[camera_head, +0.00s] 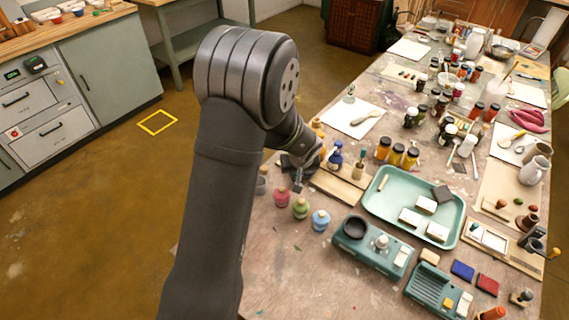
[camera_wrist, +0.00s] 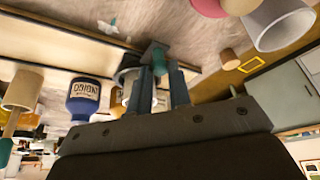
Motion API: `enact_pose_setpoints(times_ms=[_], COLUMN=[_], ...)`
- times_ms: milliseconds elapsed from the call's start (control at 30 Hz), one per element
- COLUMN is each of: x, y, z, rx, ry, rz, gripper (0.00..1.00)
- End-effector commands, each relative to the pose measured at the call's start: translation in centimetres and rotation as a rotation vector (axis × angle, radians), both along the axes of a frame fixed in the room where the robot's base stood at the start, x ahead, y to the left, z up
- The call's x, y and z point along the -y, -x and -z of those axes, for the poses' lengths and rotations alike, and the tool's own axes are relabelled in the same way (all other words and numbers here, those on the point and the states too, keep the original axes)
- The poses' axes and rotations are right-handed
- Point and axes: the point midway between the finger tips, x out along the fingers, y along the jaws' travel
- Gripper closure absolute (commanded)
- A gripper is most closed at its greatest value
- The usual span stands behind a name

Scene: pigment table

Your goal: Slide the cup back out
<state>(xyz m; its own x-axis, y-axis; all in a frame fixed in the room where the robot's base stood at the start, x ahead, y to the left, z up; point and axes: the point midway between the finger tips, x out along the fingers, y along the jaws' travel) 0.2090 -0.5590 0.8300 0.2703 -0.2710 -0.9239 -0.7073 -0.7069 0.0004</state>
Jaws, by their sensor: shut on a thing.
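My gripper (camera_head: 299,172) is low over the near left part of the table. A grey cup (camera_wrist: 280,25) stands apart at the upper right of the wrist view. It also shows left of my gripper in the head view (camera_head: 261,186).
A blue indigo bottle (camera_wrist: 83,96) and a wooden board (camera_head: 338,187) are close to my gripper. Pink (camera_head: 281,197), green (camera_head: 300,208) and blue (camera_head: 320,220) bottles stand in front. A green tray (camera_head: 385,207) lies to the right. The near left table corner has clear room.

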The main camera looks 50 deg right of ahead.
Motion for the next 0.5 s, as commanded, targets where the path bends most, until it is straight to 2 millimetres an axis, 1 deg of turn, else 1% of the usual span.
enact_pose_setpoints(times_ms=[33, 200, 400, 500], x=[0.0, 0.0, 0.0, 0.0], y=[1.7, 6.2, 10.9, 12.7], z=[0.0, 0.0, 0.0, 0.0], rx=[0.001, 0.001, 0.001, 0.000], ry=[-0.002, -0.002, -0.001, -0.002], rz=[0.008, 0.008, 0.006, 0.004], gripper=[1.00, 1.00, 1.00, 1.00])
